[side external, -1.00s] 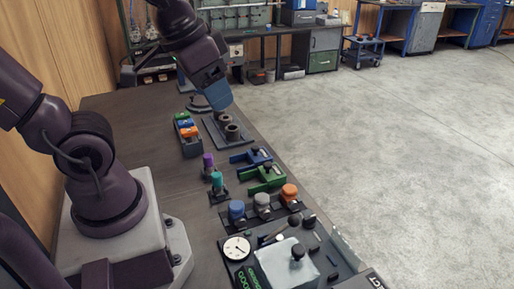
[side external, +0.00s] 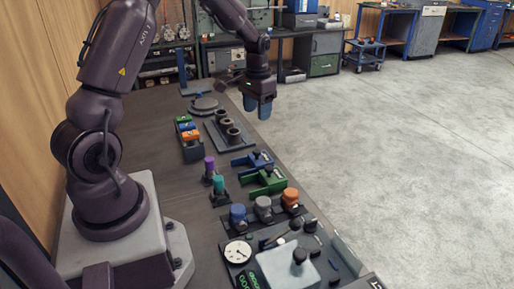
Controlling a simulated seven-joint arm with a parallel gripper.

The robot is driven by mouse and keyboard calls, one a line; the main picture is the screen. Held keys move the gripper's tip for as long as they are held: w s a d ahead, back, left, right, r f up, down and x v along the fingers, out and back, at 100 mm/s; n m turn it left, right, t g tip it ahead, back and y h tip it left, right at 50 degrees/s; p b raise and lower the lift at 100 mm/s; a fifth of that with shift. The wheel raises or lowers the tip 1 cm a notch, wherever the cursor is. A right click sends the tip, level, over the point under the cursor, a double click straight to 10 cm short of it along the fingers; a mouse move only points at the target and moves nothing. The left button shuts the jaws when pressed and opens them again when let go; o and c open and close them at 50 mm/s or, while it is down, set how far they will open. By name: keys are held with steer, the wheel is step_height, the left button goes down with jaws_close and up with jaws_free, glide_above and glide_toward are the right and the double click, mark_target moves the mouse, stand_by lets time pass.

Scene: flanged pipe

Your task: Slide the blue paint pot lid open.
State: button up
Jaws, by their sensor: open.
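The blue paint pot (side external: 238,213) stands at the left end of a row of three pots on a dark base near the front of the bench. Its top looks blue and covered; the edge of its lid is too small to make out. My gripper (side external: 259,110) has blue fingers pointing down. It hangs in the air past the far right part of the bench, well away from the blue pot and above it. It is open, and nothing shows between its fingers.
A grey pot (side external: 263,205) and an orange pot (side external: 290,196) stand beside the blue one. Behind are a green clamp-like part (side external: 266,181), a blue one (side external: 250,160), and teal (side external: 218,184) and purple (side external: 209,164) knobs. A dial (side external: 237,251) and pale box (side external: 288,264) lie in front.

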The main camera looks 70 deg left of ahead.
mark_target(257, 150)
step_height(257, 150, down, 13)
steer(key=shift+r, duration=0.1)
stand_by(0.3)
